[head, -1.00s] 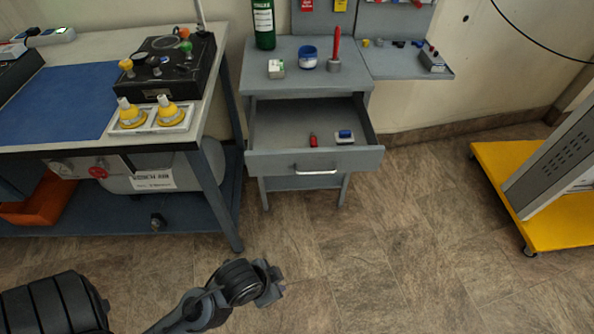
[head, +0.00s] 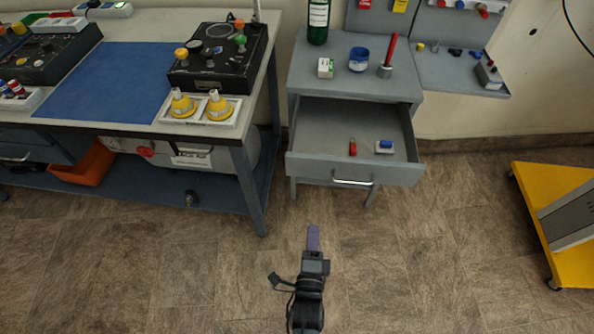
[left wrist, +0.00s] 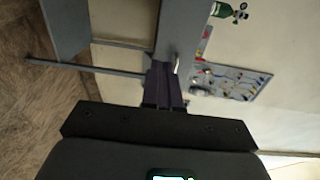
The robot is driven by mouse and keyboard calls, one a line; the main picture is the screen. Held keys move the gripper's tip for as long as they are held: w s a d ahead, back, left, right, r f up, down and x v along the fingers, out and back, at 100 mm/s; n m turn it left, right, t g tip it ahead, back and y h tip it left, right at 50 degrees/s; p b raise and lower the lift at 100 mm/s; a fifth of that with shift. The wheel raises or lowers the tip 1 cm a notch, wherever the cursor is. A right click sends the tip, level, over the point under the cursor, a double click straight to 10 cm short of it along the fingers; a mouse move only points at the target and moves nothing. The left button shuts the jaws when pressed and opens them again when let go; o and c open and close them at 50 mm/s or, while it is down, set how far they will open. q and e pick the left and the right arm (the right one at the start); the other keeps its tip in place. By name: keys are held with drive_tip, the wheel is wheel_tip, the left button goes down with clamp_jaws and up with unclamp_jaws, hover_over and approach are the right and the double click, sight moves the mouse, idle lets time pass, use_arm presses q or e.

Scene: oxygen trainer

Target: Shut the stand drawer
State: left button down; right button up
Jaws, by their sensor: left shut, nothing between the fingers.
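The grey stand (head: 360,83) has its drawer (head: 310,168) pulled open towards me, with a silver bar handle (head: 353,183) on its front. A red item (head: 352,147) and a small blue-and-white item (head: 384,147) lie inside the drawer. My left gripper (head: 313,238) is shut and empty, in front of and below the drawer front, apart from it in the head view. In the left wrist view my shut fingers (left wrist: 162,88) point at the stand, which shows turned sideways, and partly cover it. My right gripper is not in view.
A workbench (head: 150,128) with a blue mat (head: 110,85) and a black box (head: 218,58) stands left of the stand. A yellow wheeled base (head: 545,180) is at the right. Tiled floor in front of the drawer is clear. A green cylinder (head: 318,22) stands on the stand's top.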

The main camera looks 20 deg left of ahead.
use_arm(q)
wheel_tip(320, 180, up, 3)
drive_tip(key=w, duration=0.2)
drive_tip(key=b, duration=0.6)
approach(322, 172)
drive_tip(key=shift+t, duration=0.3)
drive_tip(key=x, duration=0.5)
drive_tip(key=shift+w+a+f, duration=0.2)
drive_tip(key=shift+f, duration=0.05)
drive_tip(key=shift+w+a+r+b, duration=0.1)
drive_tip(key=shift+w+b, duration=0.25)
drive_tip(key=shift+w, duration=0.15)
drive_tip(key=shift+w+a, duration=0.1)
drive_tip(key=shift+w, duration=0.05)
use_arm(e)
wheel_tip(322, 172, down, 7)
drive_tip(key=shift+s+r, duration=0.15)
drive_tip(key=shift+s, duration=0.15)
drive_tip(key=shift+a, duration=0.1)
